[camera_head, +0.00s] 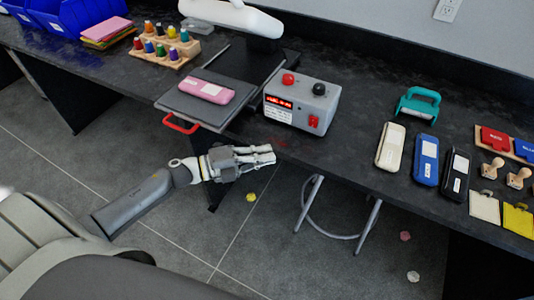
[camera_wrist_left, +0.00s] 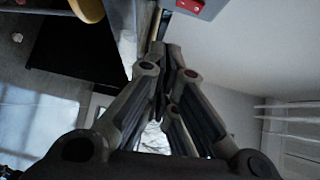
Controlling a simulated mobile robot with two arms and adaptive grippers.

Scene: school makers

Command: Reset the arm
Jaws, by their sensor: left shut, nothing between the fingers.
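My left gripper (camera_head: 262,155) reaches in from the left in the head view, in front of the black bench's front edge. Its fingers are shut with nothing between them, and they also show shut in the left wrist view (camera_wrist_left: 164,50). The fingertips are just below the grey control box (camera_head: 300,103), apart from it as far as I can tell. My right gripper is not in view.
A pink case (camera_head: 204,90) lies on the grey press plate (camera_head: 180,104), which has a red handle (camera_head: 181,124). A stool (camera_head: 340,235) is under the bench. Open floor lies left of it.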

